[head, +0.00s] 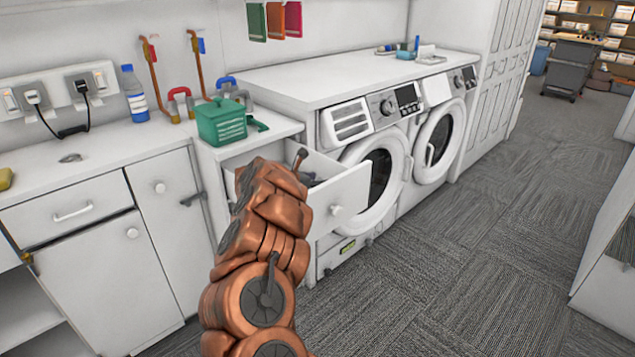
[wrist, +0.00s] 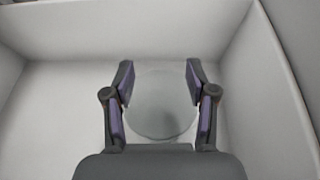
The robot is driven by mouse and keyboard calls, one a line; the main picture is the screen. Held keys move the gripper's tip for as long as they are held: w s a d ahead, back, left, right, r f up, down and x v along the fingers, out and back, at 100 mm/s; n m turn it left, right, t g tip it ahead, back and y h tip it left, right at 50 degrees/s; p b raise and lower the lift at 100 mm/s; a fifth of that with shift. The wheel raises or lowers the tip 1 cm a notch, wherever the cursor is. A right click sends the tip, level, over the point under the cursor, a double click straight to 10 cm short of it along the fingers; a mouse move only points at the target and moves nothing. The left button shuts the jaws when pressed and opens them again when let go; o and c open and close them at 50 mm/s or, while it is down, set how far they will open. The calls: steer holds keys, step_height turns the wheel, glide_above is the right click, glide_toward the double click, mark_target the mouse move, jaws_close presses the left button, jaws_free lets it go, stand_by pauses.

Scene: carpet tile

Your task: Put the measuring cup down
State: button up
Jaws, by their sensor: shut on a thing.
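The measuring cup (wrist: 160,108) appears in the wrist view as a pale grey, round, see-through shape between the fingers. My gripper (wrist: 159,66) has a finger on each side of it and is shut on it. White drawer walls (wrist: 250,85) surround the gripper on the sides and far end. In the head view my copper arm reaches over the open white drawer (head: 345,204), left of the washing machines. The cup cannot be made out there, and the gripper is mostly hidden behind the arm and drawer front. The gap between cup and drawer floor is unclear.
A green basket (head: 220,124) stands on the counter just above the open drawer, with red and blue-handled items behind it. A blue-labelled bottle (head: 133,94) stands further left. The drawer floor (wrist: 50,110) around the cup looks bare. Carpet on the right is clear.

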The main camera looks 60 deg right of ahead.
steer(key=o, duration=0.8)
steer(key=shift+s+a+f, duration=0.1)
steer(key=shift+a+f, duration=0.05)
steer(key=shift+f, duration=0.35)
steer(key=shift+s+a+f, duration=0.1)
steer(key=shift+f, duration=0.4)
steer(key=shift+o, duration=0.7)
steer(key=shift+s, duration=0.15)
steer(key=shift+r, duration=0.15)
steer(key=shift+r+p, duration=0.4)
steer(key=shift+p, duration=0.65)
steer(key=shift+w, duration=0.45)
steer(key=r+b+v, duration=0.1)
steer(key=b+v, duration=0.1)
steer(key=v, duration=1)
steer(key=shift+d, duration=0.25)
